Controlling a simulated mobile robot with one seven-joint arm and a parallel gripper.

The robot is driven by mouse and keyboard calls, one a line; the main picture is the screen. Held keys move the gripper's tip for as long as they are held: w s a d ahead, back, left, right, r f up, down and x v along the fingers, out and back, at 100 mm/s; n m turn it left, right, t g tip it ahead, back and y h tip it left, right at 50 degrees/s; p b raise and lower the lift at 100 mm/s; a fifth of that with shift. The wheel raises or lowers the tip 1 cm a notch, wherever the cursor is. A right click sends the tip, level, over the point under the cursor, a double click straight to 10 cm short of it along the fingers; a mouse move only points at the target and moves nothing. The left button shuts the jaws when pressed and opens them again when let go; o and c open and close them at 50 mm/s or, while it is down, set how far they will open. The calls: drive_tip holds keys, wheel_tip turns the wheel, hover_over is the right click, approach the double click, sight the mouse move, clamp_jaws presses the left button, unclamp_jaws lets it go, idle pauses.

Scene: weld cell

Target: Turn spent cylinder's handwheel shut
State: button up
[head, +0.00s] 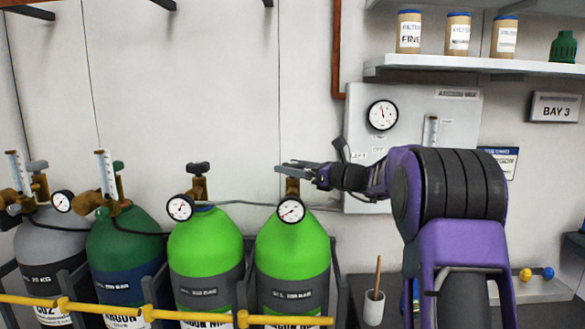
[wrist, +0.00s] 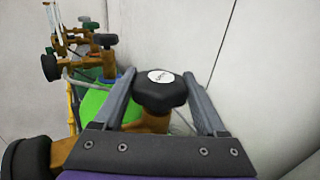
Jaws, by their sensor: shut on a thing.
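The right green cylinder (head: 292,250) stands at the right end of the row. Its black handwheel (wrist: 160,95) with a white round label sits on a brass valve (head: 292,188). My gripper (head: 286,168) is at this handwheel, with one finger on each side of it; the wrist view shows my gripper (wrist: 159,76) shut on it. In the head view the fingers mostly hide the wheel. A gauge (head: 291,211) is on this valve. The left green cylinder (head: 206,250) has its own black handwheel (head: 198,168) and gauge (head: 180,208), untouched.
A dark green cylinder (head: 122,235) and a grey cylinder (head: 48,235) with flowmeters stand left. A yellow rail (head: 185,315) runs in front. A wall panel with a gauge (head: 382,115) is behind my arm. A shelf (head: 480,66) is above right. A cup (head: 374,308) stands low.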

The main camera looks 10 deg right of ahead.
drive_tip(key=shift+c, duration=1.2)
drive_tip(key=shift+f+m+t+h+b, duration=0.15)
drive_tip(key=shift+m+t+h+b, duration=0.2)
drive_tip(key=shift+b, duration=0.25)
drive_tip(key=m+t+h+b, duration=0.1)
drive_tip(key=h+b, duration=0.1)
drive_tip(key=b, duration=0.1)
drive_tip(key=m+t+h+b, duration=0.2)
drive_tip(key=b, duration=0.2)
drive_tip(key=shift+s+a+f+m+h, duration=0.1)
drive_tip(key=shift+f+m+h, duration=0.15)
drive_tip(key=shift+f+h, duration=0.1)
drive_tip(key=m+h+b, duration=0.1)
drive_tip(key=m+t+h+b, duration=0.1)
drive_tip(key=h, duration=0.1)
drive_tip(key=shift+r+b, duration=0.3)
drive_tip(key=shift+r, duration=0.05)
drive_tip(key=shift+r+m+t+h, duration=0.1)
drive_tip(key=shift+m+t+h, duration=0.15)
drive_tip(key=shift+m+h, duration=0.5)
drive_tip(key=shift+m+h+b, duration=0.35)
drive_tip(key=shift+h, duration=0.6)
drive_tip(key=shift+r+m+h, duration=0.1)
drive_tip(key=shift+m+h, duration=0.3)
drive_tip(key=shift+h, duration=0.2)
